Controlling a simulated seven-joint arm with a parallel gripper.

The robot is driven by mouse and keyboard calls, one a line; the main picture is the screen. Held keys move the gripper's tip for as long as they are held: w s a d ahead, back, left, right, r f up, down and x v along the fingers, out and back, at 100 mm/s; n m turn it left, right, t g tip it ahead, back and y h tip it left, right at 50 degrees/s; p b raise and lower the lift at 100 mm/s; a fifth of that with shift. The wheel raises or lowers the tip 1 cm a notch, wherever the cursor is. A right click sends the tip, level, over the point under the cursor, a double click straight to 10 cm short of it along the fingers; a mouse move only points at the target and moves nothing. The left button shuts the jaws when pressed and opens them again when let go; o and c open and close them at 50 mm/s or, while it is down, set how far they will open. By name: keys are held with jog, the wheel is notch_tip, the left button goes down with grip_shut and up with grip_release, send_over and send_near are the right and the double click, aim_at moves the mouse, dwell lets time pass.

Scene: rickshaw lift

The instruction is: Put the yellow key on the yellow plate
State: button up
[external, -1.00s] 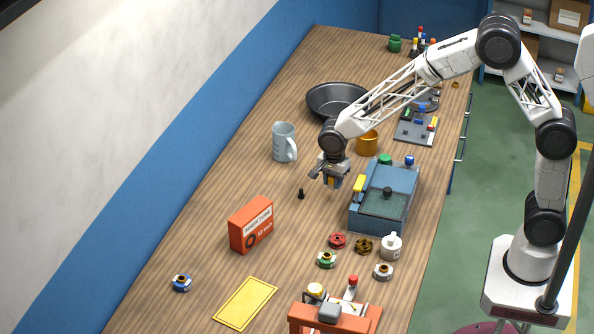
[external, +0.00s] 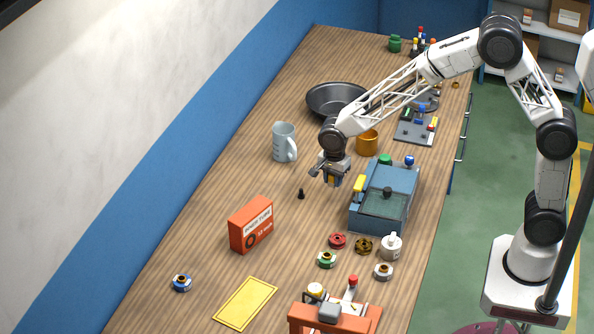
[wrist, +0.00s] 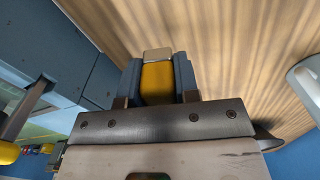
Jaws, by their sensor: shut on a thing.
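My gripper (external: 333,180) is shut on a yellow piece, which I take to be the yellow key (wrist: 157,82). In the wrist view the key sits between the two dark fingers, with a tan block at its far end. In the external view the gripper hangs over the table, just left of the blue box, and the key is mostly hidden by the fingers. The yellow plate (external: 245,303) lies flat and bare near the front left of the table, well apart from the gripper.
The blue box (external: 384,196) with a yellow handle (external: 359,184) stands right of the gripper. A small black peg (external: 301,194), a grey mug (external: 283,142) and an orange carton (external: 251,224) stand to the left. Several small round parts and a red-orange fixture (external: 333,316) are in front.

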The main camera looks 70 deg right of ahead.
notch_tip(320, 180, up, 10)
jog(key=shift+w+a+r, duration=0.1)
jog(key=shift+a+r, duration=0.05)
jog(key=w+a, duration=0.6)
jog(key=a, duration=0.6)
jog(key=n, duration=0.3)
send_over(245, 303)
notch_tip(245, 303, down, 4)
jog(key=shift+f, duration=0.6)
jog(key=shift+f, duration=3.15)
